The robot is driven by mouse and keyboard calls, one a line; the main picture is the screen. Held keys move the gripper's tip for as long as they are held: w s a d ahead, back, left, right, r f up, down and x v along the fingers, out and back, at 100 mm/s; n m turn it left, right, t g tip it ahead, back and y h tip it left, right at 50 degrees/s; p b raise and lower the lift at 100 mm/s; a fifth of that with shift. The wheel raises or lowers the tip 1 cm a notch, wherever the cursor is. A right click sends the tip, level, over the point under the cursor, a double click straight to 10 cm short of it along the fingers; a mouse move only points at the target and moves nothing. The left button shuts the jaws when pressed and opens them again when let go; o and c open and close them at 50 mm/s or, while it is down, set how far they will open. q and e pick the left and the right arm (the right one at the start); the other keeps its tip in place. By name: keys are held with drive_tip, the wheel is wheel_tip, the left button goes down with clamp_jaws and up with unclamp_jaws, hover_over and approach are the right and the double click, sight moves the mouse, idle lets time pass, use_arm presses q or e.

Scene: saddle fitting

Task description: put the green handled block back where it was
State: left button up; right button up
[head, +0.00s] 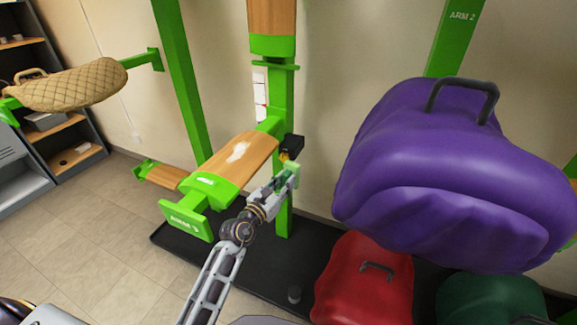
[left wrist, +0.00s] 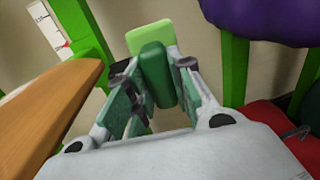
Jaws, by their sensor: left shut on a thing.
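The green handled block shows in the left wrist view as a light green block (left wrist: 150,36) with a darker green handle (left wrist: 155,72). My left gripper (left wrist: 157,88) is shut on the handle, with a finger on each side. In the head view my left gripper (head: 287,177) is beside the green post, right of the wooden-topped ARM 3 support (head: 240,160). There the block is small and partly hidden by the gripper, so I cannot tell whether it touches anything. My right gripper is not in view.
A large purple saddle (head: 455,175) with a grey handle bulks close on the right. Red (head: 365,280) and dark green (head: 490,300) saddles are below it. A quilted tan saddle (head: 75,85) hangs at left. The tiled floor (head: 90,235) is clear.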

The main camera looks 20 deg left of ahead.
use_arm(q)
drive_tip(key=s+a+f+n+y, duration=0.1)
drive_tip(key=s+a+f+y, duration=0.1)
drive_tip(key=s+f, duration=0.3)
drive_tip(key=s+a+f+n+y, duration=0.1)
drive_tip(key=s+f+n+y, duration=0.1)
drive_tip(key=s+f, duration=0.4)
drive_tip(key=shift+s+a+f+t+y, duration=0.15)
drive_tip(key=shift+s+a+t+y, duration=0.1)
drive_tip(key=shift+a+t+y, duration=0.25)
drive_tip(key=shift+d, duration=0.15)
drive_tip(key=shift+s, duration=0.1)
